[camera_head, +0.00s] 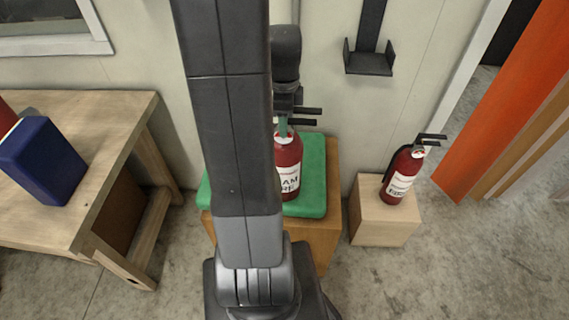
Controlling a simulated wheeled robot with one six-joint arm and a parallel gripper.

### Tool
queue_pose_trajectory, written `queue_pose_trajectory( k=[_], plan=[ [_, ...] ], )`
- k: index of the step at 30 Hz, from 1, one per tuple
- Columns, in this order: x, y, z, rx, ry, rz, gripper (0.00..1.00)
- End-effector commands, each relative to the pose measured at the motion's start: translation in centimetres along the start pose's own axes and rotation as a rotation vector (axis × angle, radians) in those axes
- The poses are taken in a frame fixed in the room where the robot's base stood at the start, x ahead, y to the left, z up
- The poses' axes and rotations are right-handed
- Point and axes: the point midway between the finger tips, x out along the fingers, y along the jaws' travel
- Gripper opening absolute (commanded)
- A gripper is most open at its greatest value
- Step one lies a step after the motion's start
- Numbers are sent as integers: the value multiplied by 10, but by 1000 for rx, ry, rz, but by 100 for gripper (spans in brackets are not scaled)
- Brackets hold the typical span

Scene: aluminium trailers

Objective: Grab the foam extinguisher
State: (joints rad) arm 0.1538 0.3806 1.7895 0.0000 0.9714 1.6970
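A red extinguisher (290,168) stands upright on a green pad. My gripper (284,112) is at the head of this extinguisher, just above the red body. The fingers are small and partly hidden, so I cannot tell whether they grip it. A second red extinguisher (402,176) with a white label stands slightly tilted in view on a wooden block; its label is too small to read surely.
The green pad (315,165) lies on a wooden box (326,236). The second extinguisher's wooden block (385,228) is to the right. A wooden table (85,125) with a blue box (42,160) is at left. A black bracket (369,63) hangs on the wall. Floor is clear at lower right.

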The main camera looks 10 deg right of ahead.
Motion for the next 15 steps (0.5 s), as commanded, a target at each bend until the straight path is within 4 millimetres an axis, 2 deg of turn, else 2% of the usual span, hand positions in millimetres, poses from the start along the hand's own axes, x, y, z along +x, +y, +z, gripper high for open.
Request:
queue_pose_trajectory(
  k=[1,6,15],
  plan=[
    [0,0,0,0,0,0,30],
    [0,0,0,0,0,0,0],
    [-4,-2,0,-1,1,-8,0]
  ],
)
